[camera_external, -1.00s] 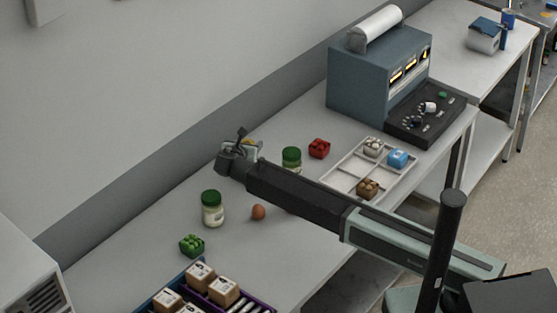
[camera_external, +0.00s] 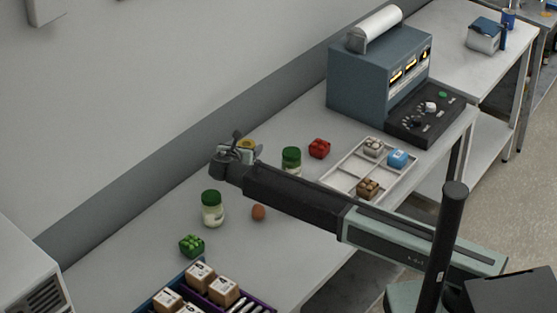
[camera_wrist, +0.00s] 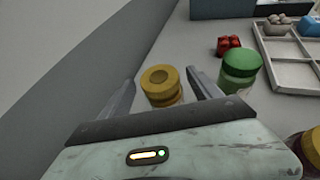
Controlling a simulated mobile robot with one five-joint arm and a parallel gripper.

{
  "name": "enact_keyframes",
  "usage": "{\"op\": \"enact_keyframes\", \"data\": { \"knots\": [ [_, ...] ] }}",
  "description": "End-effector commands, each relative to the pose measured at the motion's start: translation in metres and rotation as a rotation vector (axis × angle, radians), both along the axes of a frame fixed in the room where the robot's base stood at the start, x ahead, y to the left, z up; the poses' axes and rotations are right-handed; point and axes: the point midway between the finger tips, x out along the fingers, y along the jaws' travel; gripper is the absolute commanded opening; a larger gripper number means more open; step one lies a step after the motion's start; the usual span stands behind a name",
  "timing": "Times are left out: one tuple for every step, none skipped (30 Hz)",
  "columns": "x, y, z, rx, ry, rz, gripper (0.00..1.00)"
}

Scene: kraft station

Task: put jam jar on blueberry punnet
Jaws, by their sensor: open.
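A second yellow-lidded jar with dark contents (camera_wrist: 310,148) is cut off at the lower right of the wrist view. I cannot read a label to tell which is jam. The blue punnet (camera_external: 398,158), which looks like the blueberry one, sits in the back-right compartment of the white divided tray (camera_external: 345,167); its edge shows in the wrist view (camera_wrist: 312,26).
Green-lidded jars stand right of my gripper (camera_external: 291,159) and in front of it (camera_external: 212,209). A red punnet (camera_external: 319,148), a brown egg (camera_external: 258,212) and a green punnet (camera_external: 191,246) are on the table. Pale and brown punnets share the tray. A blue-grey machine (camera_external: 378,75) stands behind.

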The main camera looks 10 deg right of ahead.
Motion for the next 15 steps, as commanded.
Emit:
{"op": "enact_keyframes", "data": {
  "knots": [
    [-0.013, 0.005, 0.011, -0.001, 0.0, 0.004, 0.73],
    [-0.019, 0.007, 0.014, -0.001, 0.0, 0.004, 0.73],
    [-0.027, 0.01, 0.017, -0.001, 0.0, 0.003, 0.73],
    [-0.033, 0.013, 0.019, -0.001, 0.0, 0.003, 0.73],
    [-0.038, 0.015, 0.021, -0.001, 0.0, 0.004, 0.73],
    [-0.043, 0.018, 0.023, 0.0, 0.0, 0.002, 0.73],
    [-0.047, 0.019, 0.025, -0.001, 0.0, 0.001, 0.73],
    [-0.05, 0.02, 0.026, 0.0, 0.0, 0.001, 0.73],
    [-0.054, 0.022, 0.027, 0.0, 0.0, 0.001, 0.73],
    [-0.056, 0.023, 0.027, 0.0, 0.0, 0.001, 0.73],
    [-0.058, 0.024, 0.028, 0.0, 0.0, 0.001, 0.73],
    [-0.059, 0.024, 0.028, 0.0, 0.0, 0.001, 0.73],
    [-0.06, 0.025, 0.028, 0.0, 0.0, 0.001, 0.73],
    [-0.06, 0.025, 0.027, 0.0, 0.0, 0.001, 0.73],
    [-0.06, 0.025, 0.027, 0.0, 0.0, 0.001, 0.73]
  ]
}}
